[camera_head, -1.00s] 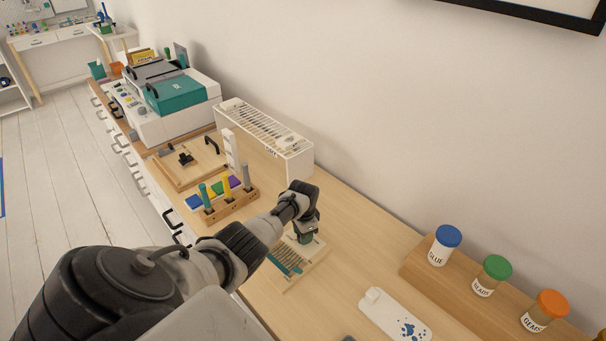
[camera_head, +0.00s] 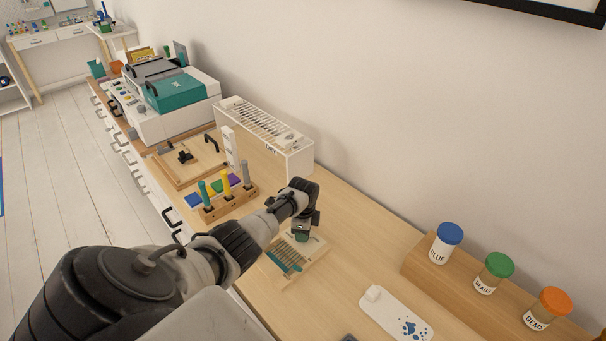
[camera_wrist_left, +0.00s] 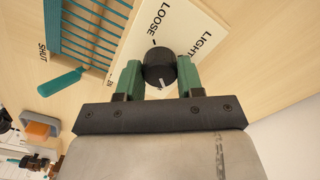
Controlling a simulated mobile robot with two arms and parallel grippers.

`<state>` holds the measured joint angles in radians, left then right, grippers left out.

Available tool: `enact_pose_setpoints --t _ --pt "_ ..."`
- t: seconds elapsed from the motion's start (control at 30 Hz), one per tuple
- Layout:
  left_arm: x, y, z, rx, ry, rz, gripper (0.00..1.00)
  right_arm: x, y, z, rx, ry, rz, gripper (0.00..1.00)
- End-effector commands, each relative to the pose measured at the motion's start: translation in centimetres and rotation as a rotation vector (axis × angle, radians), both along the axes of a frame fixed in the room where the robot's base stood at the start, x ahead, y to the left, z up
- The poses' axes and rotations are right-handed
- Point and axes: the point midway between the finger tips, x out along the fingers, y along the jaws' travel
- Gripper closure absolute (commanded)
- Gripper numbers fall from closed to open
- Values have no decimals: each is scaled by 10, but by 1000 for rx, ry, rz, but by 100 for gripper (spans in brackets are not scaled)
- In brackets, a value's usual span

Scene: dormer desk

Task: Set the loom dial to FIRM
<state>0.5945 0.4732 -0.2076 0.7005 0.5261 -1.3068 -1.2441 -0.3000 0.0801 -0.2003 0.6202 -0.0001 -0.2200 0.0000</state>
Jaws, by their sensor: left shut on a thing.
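The small wooden loom (camera_head: 291,276) with teal threads lies on the desk. It also shows in the left wrist view (camera_wrist_left: 70,32), with a white label plate reading LOOSE and LIGHT. No FIRM label is visible. The round black dial (camera_wrist_left: 159,66) stands on this plate, with a white mark on the side toward my gripper. My left gripper (camera_wrist_left: 159,72) is shut on the dial, one green finger on each side. In the head view my left gripper (camera_head: 303,233) hides the dial. My right gripper is not in view.
A teal shuttle-like piece (camera_wrist_left: 60,82) lies beside the loom. A wooden peg rack (camera_head: 230,203) and a white slatted box (camera_head: 285,150) stand behind. A white plate with blue spots (camera_head: 396,314) and a shelf with lidded jars (camera_head: 495,272) are at the right.

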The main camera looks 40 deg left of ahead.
Motion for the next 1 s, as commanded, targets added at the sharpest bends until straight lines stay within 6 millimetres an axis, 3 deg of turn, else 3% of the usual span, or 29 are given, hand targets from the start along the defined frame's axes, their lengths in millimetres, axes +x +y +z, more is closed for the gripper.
enact_pose_setpoints --t 0.43,0.47,0.63,1.0 --pt "0 0 0 0 1 -10 87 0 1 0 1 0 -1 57" --pt "0 0 0 0 1 -10 61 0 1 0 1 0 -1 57" --pt "0 0 0 0 1 -10 37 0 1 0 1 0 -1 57" --pt "0 0 7 1 -1 -10 37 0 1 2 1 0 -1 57"
